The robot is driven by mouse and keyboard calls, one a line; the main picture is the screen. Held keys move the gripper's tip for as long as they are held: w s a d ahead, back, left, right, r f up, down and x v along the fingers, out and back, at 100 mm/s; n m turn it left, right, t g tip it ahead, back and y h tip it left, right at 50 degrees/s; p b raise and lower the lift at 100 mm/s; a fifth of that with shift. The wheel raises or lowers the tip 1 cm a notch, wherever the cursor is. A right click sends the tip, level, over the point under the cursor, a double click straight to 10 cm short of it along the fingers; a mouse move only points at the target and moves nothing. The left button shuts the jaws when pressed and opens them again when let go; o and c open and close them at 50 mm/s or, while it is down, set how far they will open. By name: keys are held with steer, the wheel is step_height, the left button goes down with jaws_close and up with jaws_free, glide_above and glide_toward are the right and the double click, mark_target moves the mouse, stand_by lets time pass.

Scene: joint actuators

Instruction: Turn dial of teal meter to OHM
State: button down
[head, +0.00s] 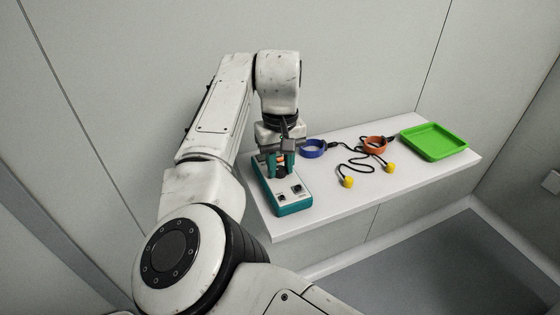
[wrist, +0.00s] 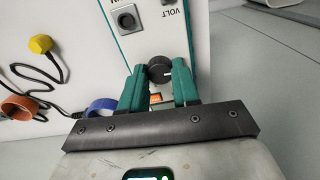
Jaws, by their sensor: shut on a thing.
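The teal meter (head: 291,208) has a white face and lies at the left end of the white shelf. Its white face also shows in the wrist view (wrist: 146,48). My gripper (head: 281,163) is over the far part of the meter. In the wrist view the teal fingers of my gripper (wrist: 158,71) are shut on the round black dial (wrist: 159,70), one on each side. A pale mark shows on the dial. The label VOLT is readable beside the dial; no OHM label can be read. The fingers hide part of the face.
To the right on the shelf (head: 340,203) are a blue ring (head: 313,149), an orange ring (head: 375,143) and black cables with yellow ends (head: 347,182). A green tray (head: 434,156) sits at the far right. A wall stands close behind the shelf.

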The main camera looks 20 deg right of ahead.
steer(key=m+p, duration=0.2)
steer(key=p, duration=0.1)
steer(key=shift+r+m, duration=0.2)
steer(key=shift+m, duration=0.1)
steer(key=m+p, duration=0.2)
steer(key=shift+m, duration=0.4)
steer(key=m+p, duration=0.3)
steer(key=m, duration=0.3)
steer(key=shift+f, duration=0.1)
steer(key=m+p, duration=0.1)
steer(key=m, duration=0.4)
steer(key=shift+m, duration=0.4)
steer(key=m+p, duration=0.1)
steer(key=m, duration=0.4)
steer(key=shift+f+m, duration=0.1)
steer(key=shift+m, duration=0.6)
steer(key=c, duration=0.8)
jaws_free()
